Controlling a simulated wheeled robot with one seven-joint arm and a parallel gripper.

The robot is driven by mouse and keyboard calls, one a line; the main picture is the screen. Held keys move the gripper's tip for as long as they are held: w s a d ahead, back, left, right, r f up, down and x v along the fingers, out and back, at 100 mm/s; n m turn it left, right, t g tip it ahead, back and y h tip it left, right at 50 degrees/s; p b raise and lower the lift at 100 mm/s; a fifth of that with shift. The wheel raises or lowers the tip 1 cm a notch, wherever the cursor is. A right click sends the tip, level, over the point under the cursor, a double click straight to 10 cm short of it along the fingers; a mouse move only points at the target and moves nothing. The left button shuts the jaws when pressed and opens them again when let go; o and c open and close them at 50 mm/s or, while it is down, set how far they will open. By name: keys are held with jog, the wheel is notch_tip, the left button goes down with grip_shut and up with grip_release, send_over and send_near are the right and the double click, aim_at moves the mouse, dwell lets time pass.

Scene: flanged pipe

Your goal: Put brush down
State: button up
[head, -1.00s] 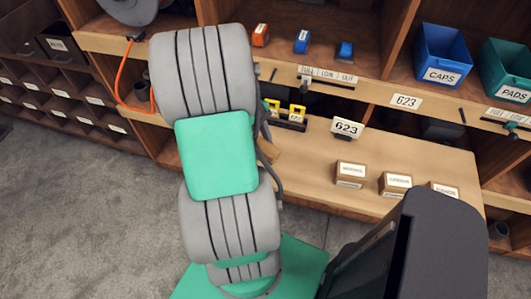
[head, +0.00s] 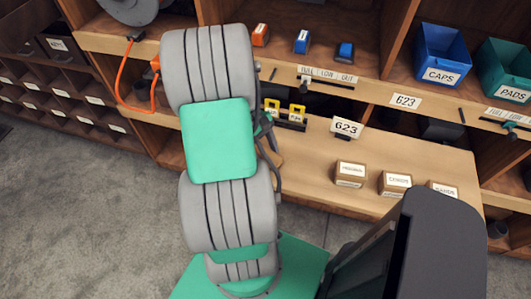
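I cannot make out a brush in the head view. My arm stands upright at the left of centre, over the front of the wooden bench (head: 420,160). It covers the left part of the bench. My gripper is hidden behind the arm links, so I cannot see its fingers or what they may hold.
Above are a blue CAPS bin (head: 443,55), a green PADS bin (head: 505,72) and small orange and blue items. An orange cable (head: 120,88) hangs at the left.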

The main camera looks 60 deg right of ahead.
jog(key=shift+r, duration=0.15)
jog(key=v, duration=1.2)
jog(key=w+a+r+n+t+h, duration=0.25)
jog(key=w+a+r, duration=0.25)
jog(key=w+a, duration=0.65)
jog(key=w+a+t, duration=0.1)
jog(key=a+t, duration=0.1)
jog(key=a, duration=0.8)
jog(key=w+a+r+t+y, duration=0.1)
jog(key=a+t, duration=0.2)
jog(key=a, duration=0.8)
jog(key=shift+w+a+r+p, duration=0.25)
jog(key=shift+w+a+p, duration=0.05)
jog(key=shift+p, duration=0.05)
jog(key=shift+y, duration=0.25)
jog(key=shift+c, duration=0.4)
